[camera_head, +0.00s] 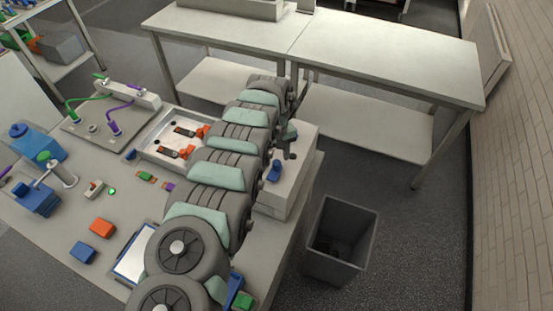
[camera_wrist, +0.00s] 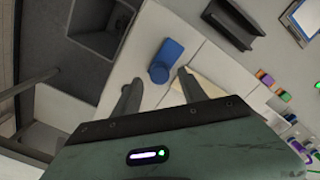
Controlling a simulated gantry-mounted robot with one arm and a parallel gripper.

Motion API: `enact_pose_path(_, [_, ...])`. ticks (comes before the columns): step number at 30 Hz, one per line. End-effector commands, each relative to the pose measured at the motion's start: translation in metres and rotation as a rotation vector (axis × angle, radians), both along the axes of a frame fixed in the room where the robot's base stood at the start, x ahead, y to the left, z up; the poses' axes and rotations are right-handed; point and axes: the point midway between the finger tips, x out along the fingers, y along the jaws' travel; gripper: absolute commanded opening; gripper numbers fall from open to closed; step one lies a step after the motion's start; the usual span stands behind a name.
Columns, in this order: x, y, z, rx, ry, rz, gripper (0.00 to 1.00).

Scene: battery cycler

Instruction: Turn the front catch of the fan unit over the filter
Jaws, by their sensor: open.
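The fan unit is probably the pale box (camera_head: 283,199) at the table's right edge, partly hidden behind my arm in the head view. A blue catch-like part (camera_head: 274,171) sits on its top. In the wrist view the blue part (camera_wrist: 165,60) has a rounded end and a broader block, and lies on the pale box top (camera_wrist: 195,50). My gripper (camera_wrist: 159,77) is open and empty, with the blue part just beyond and between its fingertips. In the head view my gripper (camera_head: 290,144) is small and partly hidden by my arm. I cannot clearly make out the filter.
A dark grey bin (camera_head: 342,241) stands on the floor right of the table. A white tray (camera_head: 160,148) with orange-ended parts lies left of my arm. Blue and orange blocks (camera_head: 103,228) are on the table's near left. A long bench (camera_head: 390,65) is behind.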

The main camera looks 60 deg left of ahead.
Motion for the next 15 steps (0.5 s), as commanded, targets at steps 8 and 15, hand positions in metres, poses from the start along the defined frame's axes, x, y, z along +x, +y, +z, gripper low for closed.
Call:
enact_pose_path(8, [0.000, -0.001, -0.017, -0.001, 0.001, -0.001, 0.50])
enact_pose_path(15, [0.000, -0.001, -0.018, -0.001, 0.001, 0.000, 0.50])
